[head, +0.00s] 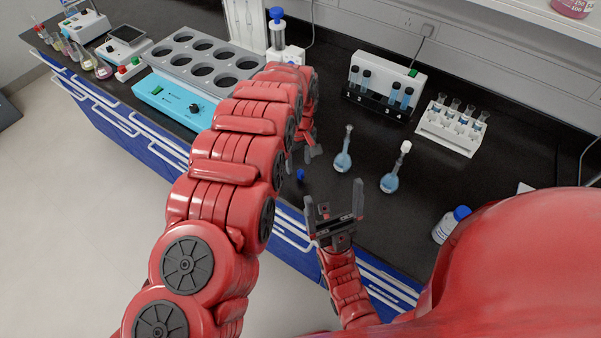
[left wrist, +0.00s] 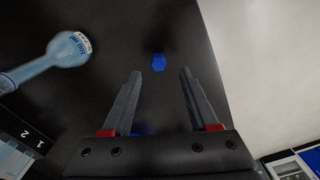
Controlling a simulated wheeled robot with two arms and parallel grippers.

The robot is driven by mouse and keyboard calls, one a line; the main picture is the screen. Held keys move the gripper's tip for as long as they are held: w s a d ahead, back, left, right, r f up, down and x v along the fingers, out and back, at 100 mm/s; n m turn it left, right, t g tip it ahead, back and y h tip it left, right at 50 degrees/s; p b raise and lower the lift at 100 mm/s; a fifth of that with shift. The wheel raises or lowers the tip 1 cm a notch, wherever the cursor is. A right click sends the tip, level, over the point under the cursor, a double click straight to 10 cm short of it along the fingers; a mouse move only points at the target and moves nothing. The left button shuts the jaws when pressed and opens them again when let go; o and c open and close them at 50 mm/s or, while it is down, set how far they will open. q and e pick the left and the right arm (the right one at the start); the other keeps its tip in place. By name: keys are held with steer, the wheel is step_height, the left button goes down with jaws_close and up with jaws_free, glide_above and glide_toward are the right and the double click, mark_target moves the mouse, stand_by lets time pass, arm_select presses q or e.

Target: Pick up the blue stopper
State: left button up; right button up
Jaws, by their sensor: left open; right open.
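The blue stopper (head: 300,175) lies on the black bench top near its front edge. It also shows in the left wrist view (left wrist: 158,62), just beyond and between the fingertips. My left gripper (head: 312,153) is open and empty above the bench, partly hidden by its own arm; its two fingers (left wrist: 160,75) are spread in the left wrist view. A small blue patch also shows by the left finger's base; I cannot tell what it is. My right gripper (head: 334,205) is open and empty near the bench's front edge.
A flask of blue liquid (head: 343,161) without a visible stopper stands right of the blue stopper. Another flask (head: 390,181) has a white stopper. A vial rack (head: 452,127), a tube block (head: 385,83), a bottle (head: 452,224) and a blue heater (head: 170,104) stand around. Bench around the blue stopper is clear.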

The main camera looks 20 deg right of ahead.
mark_target(301, 172)
arm_select(q)
steer(key=f+p, duration=0.1)
steer(key=f, duration=0.3)
steer(key=shift+s+d+p, duration=0.15)
steer(key=shift+s+p, duration=0.25)
steer(key=shift+f, duration=0.2)
steer(key=shift+w, duration=0.1)
steer(key=shift+c, duration=0.3)
jaws_close()
